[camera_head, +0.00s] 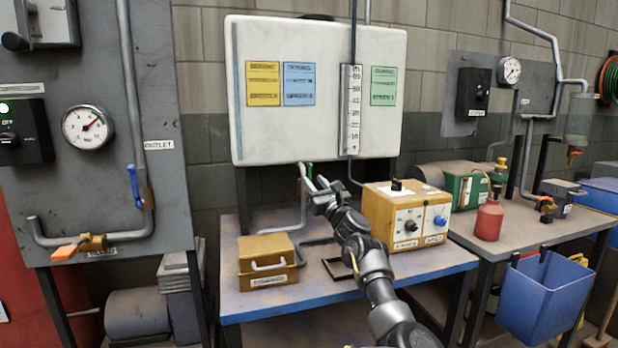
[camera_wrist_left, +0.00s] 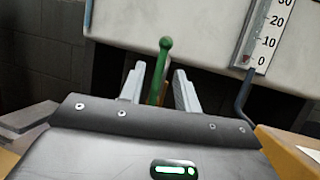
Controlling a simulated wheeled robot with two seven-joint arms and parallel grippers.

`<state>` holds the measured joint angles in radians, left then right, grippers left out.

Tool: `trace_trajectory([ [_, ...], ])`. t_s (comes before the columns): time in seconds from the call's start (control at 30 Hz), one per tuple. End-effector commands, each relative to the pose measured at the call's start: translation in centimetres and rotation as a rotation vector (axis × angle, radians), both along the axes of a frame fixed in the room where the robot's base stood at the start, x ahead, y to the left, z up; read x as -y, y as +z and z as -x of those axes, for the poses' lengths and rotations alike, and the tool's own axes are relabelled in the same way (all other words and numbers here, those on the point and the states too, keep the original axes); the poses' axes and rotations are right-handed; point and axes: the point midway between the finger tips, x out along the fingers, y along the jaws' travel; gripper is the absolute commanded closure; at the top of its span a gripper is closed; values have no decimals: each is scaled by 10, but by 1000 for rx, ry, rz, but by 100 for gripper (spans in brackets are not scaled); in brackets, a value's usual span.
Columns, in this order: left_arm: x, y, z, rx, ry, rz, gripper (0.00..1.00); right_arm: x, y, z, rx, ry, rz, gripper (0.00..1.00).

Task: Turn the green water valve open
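The green water valve handle (camera_head: 309,169) stands on a grey pipe in front of the white tank in the head view. In the left wrist view the green handle (camera_wrist_left: 161,65) is a thin upright lever with a round knob on top. My left gripper (camera_head: 318,184) is at the handle, its fingers pointing toward it. In the left wrist view the gripper (camera_wrist_left: 160,88) is open, with one finger on each side of the handle and gaps on both sides. The handle's base is hidden behind the gripper body. My right gripper is not in view.
The white tank (camera_head: 280,120) has a level scale (camera_head: 350,110). On the blue-edged table (camera_head: 350,288) stand a yellow box (camera_head: 268,262) and a yellow control box (camera_head: 405,215), close beside my arm. A grey panel (camera_head: 90,180) with a gauge stands at left.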

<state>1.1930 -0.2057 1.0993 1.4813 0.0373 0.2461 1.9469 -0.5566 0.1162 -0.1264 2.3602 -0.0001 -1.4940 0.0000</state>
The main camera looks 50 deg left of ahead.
Motion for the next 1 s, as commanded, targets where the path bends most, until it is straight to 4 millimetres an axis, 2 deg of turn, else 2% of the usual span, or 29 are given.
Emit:
trace_trajectory([
  [0.1, 20, -10, 4, -1, -1, 1, 68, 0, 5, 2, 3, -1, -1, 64],
  [0.3, 40, -17, 8, 0, 0, 0, 68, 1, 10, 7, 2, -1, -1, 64],
  [0.67, 43, -18, 8, 0, 0, 0, 68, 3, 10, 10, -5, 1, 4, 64],
  [1.0, 43, -18, 8, 0, 0, 0, 68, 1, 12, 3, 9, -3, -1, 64],
])
